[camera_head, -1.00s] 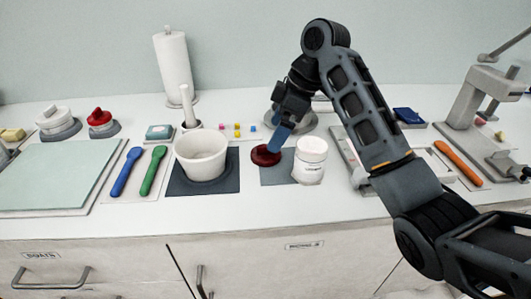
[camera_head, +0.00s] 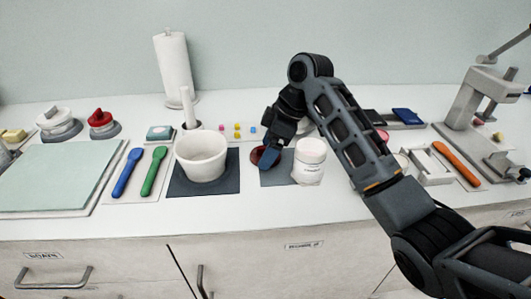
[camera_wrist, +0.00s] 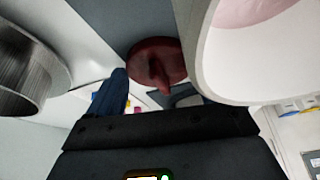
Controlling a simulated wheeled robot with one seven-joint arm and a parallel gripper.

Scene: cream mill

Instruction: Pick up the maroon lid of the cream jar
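The maroon lid (camera_head: 257,154) lies on the dark mat (camera_head: 278,179), just left of the white cream jar (camera_head: 309,168). My gripper (camera_head: 267,158) is low over the lid and hides part of it. In the wrist view the round lid (camera_wrist: 150,55) shows with its raised grip toward me. My blue finger (camera_wrist: 117,90) is left of that grip; a darker part, perhaps the other finger, is on the right. The gripper looks open around the grip; contact cannot be told. The open jar (camera_wrist: 205,60) shows close on the right, with pink inside.
A white mortar (camera_head: 201,160) stands on a dark mat to the left, with blue (camera_head: 127,172) and green (camera_head: 153,171) spatulas beyond it. Small coloured cubes (camera_head: 237,130) lie behind. The counter in front of the mats is clear.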

